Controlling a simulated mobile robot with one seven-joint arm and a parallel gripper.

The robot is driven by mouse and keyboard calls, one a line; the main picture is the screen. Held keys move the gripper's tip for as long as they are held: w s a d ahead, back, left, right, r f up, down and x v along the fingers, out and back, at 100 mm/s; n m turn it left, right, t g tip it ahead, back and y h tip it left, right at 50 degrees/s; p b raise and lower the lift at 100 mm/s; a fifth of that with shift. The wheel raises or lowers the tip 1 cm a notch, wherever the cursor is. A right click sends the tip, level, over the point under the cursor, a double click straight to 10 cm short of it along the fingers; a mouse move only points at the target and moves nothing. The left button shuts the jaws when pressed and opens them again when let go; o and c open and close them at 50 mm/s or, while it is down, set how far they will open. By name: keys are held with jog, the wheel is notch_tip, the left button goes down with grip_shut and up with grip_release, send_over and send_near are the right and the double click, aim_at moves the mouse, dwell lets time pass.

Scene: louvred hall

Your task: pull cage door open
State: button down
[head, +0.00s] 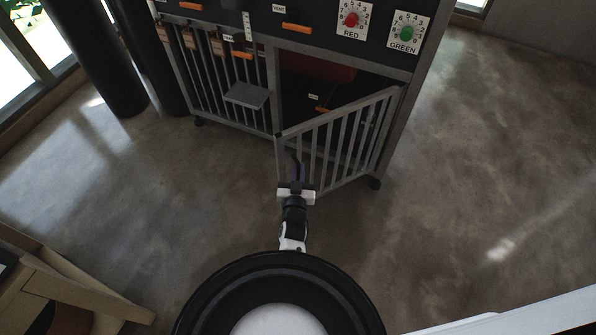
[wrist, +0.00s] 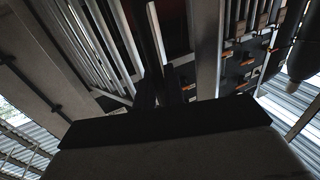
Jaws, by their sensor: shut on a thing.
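The cage door (head: 345,139) is a grey barred panel on the right half of a low cage. It stands swung outward at an angle, hinged on its right side, with a dark gap behind its free left edge. My gripper (head: 297,177) is at the free left end of the door, low in front of the bars, and is shut on the door. In the wrist view the fingers (wrist: 163,88) close around a dark upright part near the bars (wrist: 88,40); exactly which part is hard to tell.
The cage's left half (head: 220,88) has fixed bars and a small grey shelf (head: 246,95). Red (head: 352,20) and green (head: 407,33) dials sit on the panel above. Dark columns (head: 100,55) stand at left, a wooden piece (head: 62,295) at lower left. Floor to the right is clear.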

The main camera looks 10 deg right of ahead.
jog(key=shift+d+r, duration=0.1)
jog(key=shift+d, duration=0.3)
jog(key=c, duration=1.6)
grip_release()
jog(key=shift+a, duration=0.1)
jog(key=shift+s+a, duration=0.1)
jog(key=shift+s, duration=0.05)
